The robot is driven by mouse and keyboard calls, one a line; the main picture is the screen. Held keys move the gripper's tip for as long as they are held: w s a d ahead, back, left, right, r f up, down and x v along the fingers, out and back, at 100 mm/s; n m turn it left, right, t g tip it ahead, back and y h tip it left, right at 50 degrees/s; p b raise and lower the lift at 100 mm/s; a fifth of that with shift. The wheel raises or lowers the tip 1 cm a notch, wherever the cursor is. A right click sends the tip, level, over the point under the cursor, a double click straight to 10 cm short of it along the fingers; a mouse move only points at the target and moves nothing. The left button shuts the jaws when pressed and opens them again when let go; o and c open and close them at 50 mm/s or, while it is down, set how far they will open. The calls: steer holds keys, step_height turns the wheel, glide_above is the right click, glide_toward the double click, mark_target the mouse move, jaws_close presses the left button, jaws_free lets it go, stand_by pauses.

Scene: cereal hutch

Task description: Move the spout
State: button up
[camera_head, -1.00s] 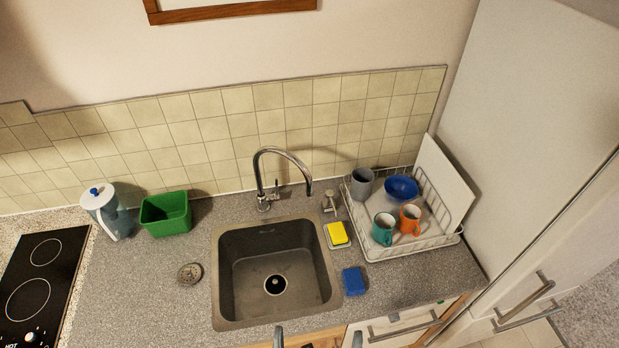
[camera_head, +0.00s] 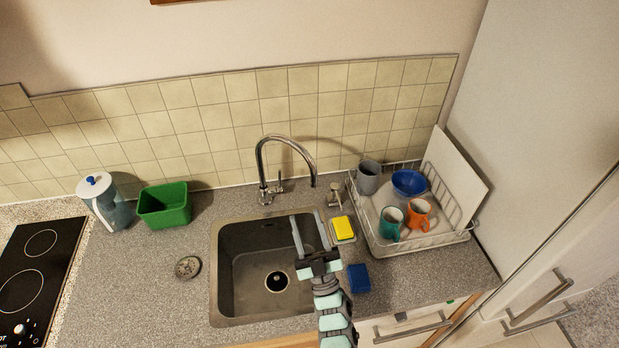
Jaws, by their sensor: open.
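The chrome spout (camera_head: 290,143) stands behind the sink and arches to the right, its outlet hanging above the sink's back right area. Its base and a small lever (camera_head: 279,183) are at the back edge of the counter. My gripper (camera_head: 307,214) is open and empty, over the right side of the sink (camera_head: 228,312). Its two fingers point up the picture toward the spout's outlet and are apart from it. The gripper hides part of the sink's right wall.
A yellow sponge (camera_head: 344,227) and a blue sponge (camera_head: 359,278) lie right of the sink. A dish rack (camera_head: 412,244) with mugs and a blue bowl (camera_head: 409,182) stands further right. A green tub (camera_head: 164,206), a pitcher (camera_head: 107,204) and a drain strainer (camera_head: 187,267) are on the left.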

mark_target(316, 180)
steer(key=w+d+f+m+g+h+b, duration=0.1)
steer(key=w+f+g+b, duration=0.2)
steer(key=w, duration=0.3)
steer(key=w+d+f+m+g+h+b, duration=0.1)
steer(key=w+f+g+b, duration=0.1)
steer(key=w+b, duration=0.3)
steer(key=w+d+f+g+b, duration=0.1)
steer(key=w+f+g+b, duration=0.2)
steer(key=w, duration=0.4)
steer(key=shift+w+d+f+m+g+h+b, duration=0.3)
steer(key=shift+d+m+h+b, duration=0.1)
steer(key=shift+b, duration=0.3)
steer(key=x, duration=0.2)
steer(key=b+x, duration=0.1)
steer(key=x, duration=0.1)
steer(key=shift+a+r, duration=0.1)
steer(key=shift+r, duration=0.3)
steer(key=shift+w+a+f, duration=0.15)
steer(key=shift+w+a, duration=0.2)
steer(key=shift+w, duration=0.25)
steer(key=shift+b+x, duration=0.6)
steer(key=shift+x, duration=0.25)
steer(key=shift+w+a+f+b, duration=0.2)
steer(key=shift+a+b, duration=0.05)
steer(key=shift+b, duration=0.15)
steer(key=shift+w+a+r+b, duration=0.35)
steer(key=shift+w+b, duration=0.3)
